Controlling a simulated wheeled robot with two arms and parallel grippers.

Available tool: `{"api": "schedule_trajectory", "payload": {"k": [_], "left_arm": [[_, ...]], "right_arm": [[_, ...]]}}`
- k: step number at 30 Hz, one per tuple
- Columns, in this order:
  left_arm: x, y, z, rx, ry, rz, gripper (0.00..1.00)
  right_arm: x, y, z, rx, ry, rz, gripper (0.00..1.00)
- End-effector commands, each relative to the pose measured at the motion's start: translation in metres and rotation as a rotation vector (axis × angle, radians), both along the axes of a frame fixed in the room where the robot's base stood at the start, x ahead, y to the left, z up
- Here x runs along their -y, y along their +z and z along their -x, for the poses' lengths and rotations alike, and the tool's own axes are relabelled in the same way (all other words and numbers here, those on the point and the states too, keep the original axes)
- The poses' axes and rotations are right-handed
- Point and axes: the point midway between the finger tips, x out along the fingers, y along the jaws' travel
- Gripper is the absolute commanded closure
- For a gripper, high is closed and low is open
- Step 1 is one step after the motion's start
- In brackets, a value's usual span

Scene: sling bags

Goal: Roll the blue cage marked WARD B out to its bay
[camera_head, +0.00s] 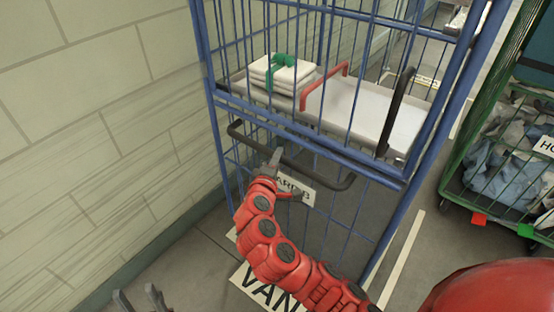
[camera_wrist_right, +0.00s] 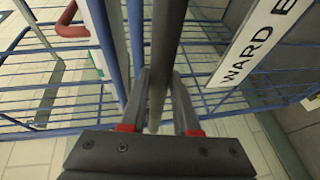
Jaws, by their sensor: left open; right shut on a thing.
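The blue cage (camera_head: 310,138) stands upright against the tiled wall. Its white label (camera_head: 297,187) is partly covered by my right gripper in the head view; it reads WARD B in the right wrist view (camera_wrist_right: 262,40). A dark bar handle (camera_head: 325,182) crosses the cage's near side. My right gripper (camera_head: 280,177) is shut on this bar, which runs between its fingers in the right wrist view (camera_wrist_right: 166,60). My left gripper (camera_head: 141,300) is open and empty at the bottom left, apart from the cage; only its fingertips show.
Folded white linen (camera_head: 282,72) with a green tie lies on the cage's shelf. A green cage (camera_head: 455,180) of laundry stands to the right, with red and green tags low on it. VAN floor lettering (camera_head: 265,290) lies in front. The tiled wall (camera_head: 100,120) is close on the left.

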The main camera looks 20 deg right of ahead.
Motion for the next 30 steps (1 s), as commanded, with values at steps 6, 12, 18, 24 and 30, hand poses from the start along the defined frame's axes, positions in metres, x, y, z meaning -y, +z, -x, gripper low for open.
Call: {"api": "schedule_trajectory", "payload": {"k": [6,12,18,24,30], "left_arm": [[0.0,0.0,0.0,0.0,0.0,0.0,0.5],[0.0,0.0,0.0,0.0,0.0,0.0,0.5],[0.0,0.0,0.0,0.0,0.0,0.0,0.5],[0.0,-0.002,0.0,0.0,0.0,0.0,0.5],[0.0,-0.006,0.0,0.0,0.0,0.0,0.5]], "right_arm": [[-0.002,-0.003,0.0,-0.006,0.005,-0.005,0.69],[-0.001,-0.002,0.0,-0.004,0.003,-0.003,0.41],[-0.001,-0.001,0.0,-0.002,0.002,-0.002,0.41],[-0.008,0.001,0.01,0.0,0.004,-0.002,0.41],[-0.03,0.008,0.046,0.0,0.01,-0.001,0.41]]}}
